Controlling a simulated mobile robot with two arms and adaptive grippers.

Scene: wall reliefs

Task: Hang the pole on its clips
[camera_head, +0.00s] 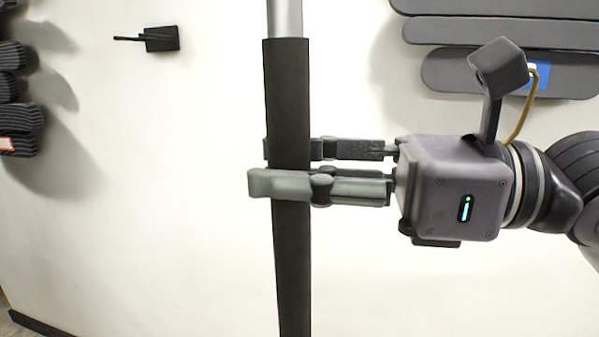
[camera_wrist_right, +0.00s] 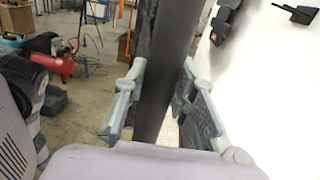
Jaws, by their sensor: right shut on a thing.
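The pole (camera_head: 290,255) stands nearly upright in front of the white wall in the head view, with a black sleeve and a bare silver part (camera_head: 285,18) at the top. My right gripper (camera_head: 285,168) comes in from the right and is shut around the black sleeve. In the right wrist view the pole (camera_wrist_right: 168,60) runs between the two fingers (camera_wrist_right: 160,95). A small black clip-like bracket (camera_head: 162,39) sticks out from the wall at the upper left; it seems to show also in the wrist view (camera_wrist_right: 298,13). The pole is apart from this bracket. My left gripper is not in view.
Dark ribbed reliefs (camera_head: 18,90) jut from the wall at the left edge. Long grey rounded panels (camera_head: 445,70) hang at the upper right behind my wrist. The wrist view shows a red machine (camera_wrist_right: 58,65) and boxes on the floor. The wall left of the pole is mostly bare.

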